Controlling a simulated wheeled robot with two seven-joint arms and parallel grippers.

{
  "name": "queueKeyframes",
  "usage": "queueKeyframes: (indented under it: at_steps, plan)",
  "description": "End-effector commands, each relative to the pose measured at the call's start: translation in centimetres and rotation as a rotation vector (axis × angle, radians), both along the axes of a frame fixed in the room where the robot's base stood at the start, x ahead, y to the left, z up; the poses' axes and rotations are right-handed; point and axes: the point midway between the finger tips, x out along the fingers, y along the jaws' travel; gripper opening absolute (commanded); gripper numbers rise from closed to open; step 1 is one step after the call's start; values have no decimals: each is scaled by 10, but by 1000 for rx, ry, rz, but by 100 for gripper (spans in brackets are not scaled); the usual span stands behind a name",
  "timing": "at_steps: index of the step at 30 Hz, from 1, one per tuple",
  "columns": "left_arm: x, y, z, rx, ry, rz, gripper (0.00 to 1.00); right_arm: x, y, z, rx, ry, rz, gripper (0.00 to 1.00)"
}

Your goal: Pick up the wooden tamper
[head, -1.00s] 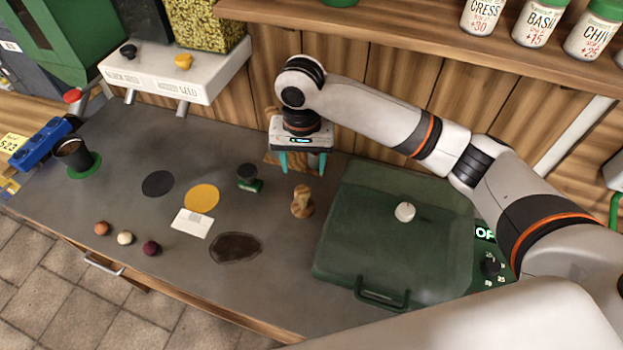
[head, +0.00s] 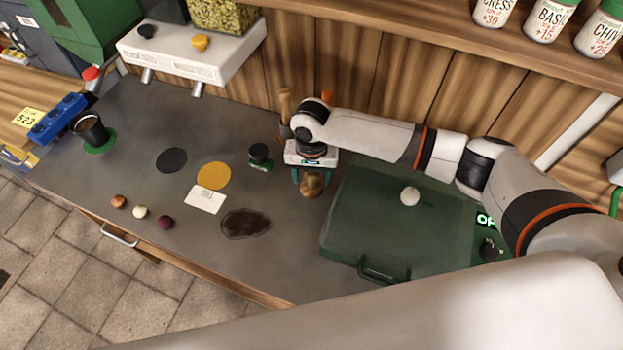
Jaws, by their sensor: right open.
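The wooden tamper (head: 311,187) is a small turned wooden piece on the grey worktop, just left of the green lidded box. My right gripper (head: 311,182) is open over it, pointing down, with one teal finger on each side of the tamper. The gripper body hides the tamper's upper part, and I cannot tell whether the fingers touch it. My left gripper is not in view.
The green box (head: 375,225) with a white knob stands close to the right. A small dark-topped green stamp (head: 259,157) stands close to the left. A wooden tool handle (head: 284,108) rises behind. Worktop (head: 290,255) in front is clear.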

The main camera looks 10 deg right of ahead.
Motion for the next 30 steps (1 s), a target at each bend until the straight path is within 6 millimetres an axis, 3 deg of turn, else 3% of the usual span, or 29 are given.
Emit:
queueKeyframes:
  at_steps: [5, 15, 23, 30]
  plan:
    - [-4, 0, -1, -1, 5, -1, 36, 0, 0, 0, 1, 0, 1, 59]
    - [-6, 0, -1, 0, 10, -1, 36, 0, 0, 0, 1, 0, 1, 9]
    - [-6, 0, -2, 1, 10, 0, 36, 1, 0, 4, 1, -1, 1, 9]
    - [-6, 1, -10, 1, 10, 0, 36, 1, 1, 45, 3, -5, 2, 9]
